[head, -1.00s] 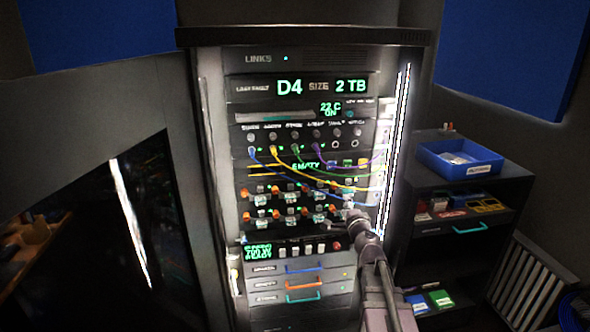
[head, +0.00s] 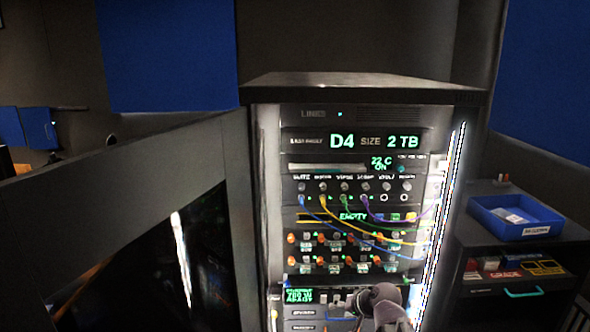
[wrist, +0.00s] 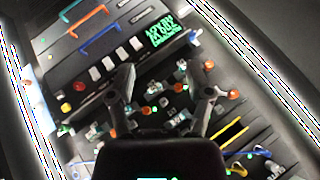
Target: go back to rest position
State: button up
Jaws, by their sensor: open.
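My gripper (wrist: 163,84) shows in the wrist view with its two dark fingers spread apart and nothing between them. It points at the front of the rack (wrist: 85,85), over the rows of knobs and white buttons. I cannot tell how far it is from the panel, and no contact is clear. In the head view the rack (head: 272,150) stands upright in the middle. My arm shows at the lower edge there, in front of the lower panel, and hides part of it. The fingers cannot be made out in that view.
Blue, yellow, green and purple cables (head: 400,241) hang across the rack front. A blue bin (head: 515,230) sits on a dark shelf unit at the right. Coloured drawer handles (wrist: 92,32) stick out near my gripper. A dark glossy panel (head: 150,262) stands at the left.

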jog(key=s+d+n+g+h+p, duration=0.1)
jog(key=s+d+g+h, duration=0.1)
jog(key=s, duration=0.4)
jog(key=s+d+f+n+g+h+p, duration=0.1)
jog(key=s+g+h+p, duration=0.1)
jog(key=s, duration=0.4)
jog(key=shift+d+n+g+h, duration=0.4)
jog(key=shift+g+h, duration=0.4)
jog(key=shift+g, duration=0.4)
jog(key=shift+f, duration=0.1)
notch_tip(320, 180, down, 60)
jog(key=b, duration=6)
